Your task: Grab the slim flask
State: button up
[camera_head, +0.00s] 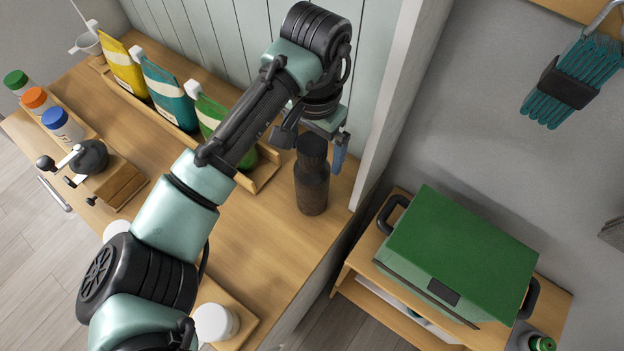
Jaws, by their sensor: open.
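The slim flask (312,187) is a dark, ribbed cylinder with a narrower black top. It stands upright on the wooden counter, close to the counter's right edge and the white wall post. My gripper (312,142) is open right at the flask's top, with a finger showing on either side of it. I cannot tell whether the fingers touch it. My arm crosses the picture from the lower left and hides part of the counter.
Yellow (122,66), teal (170,92) and green (212,117) pouches stand in a wooden tray left of the flask. Capped jars (62,124) and a black grinder (88,157) are farther left. A green-lidded box (460,250) sits on a lower shelf at right. The counter before the flask is clear.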

aim_at(312, 182)
jog(key=f, duration=0.1)
jog(key=f+p, duration=0.1)
jog(key=f, duration=0.3)
jog(key=shift+s+a+p, duration=0.25)
jog(key=shift+s+p, duration=0.05)
jog(key=shift+r, duration=0.1)
grip_shut()
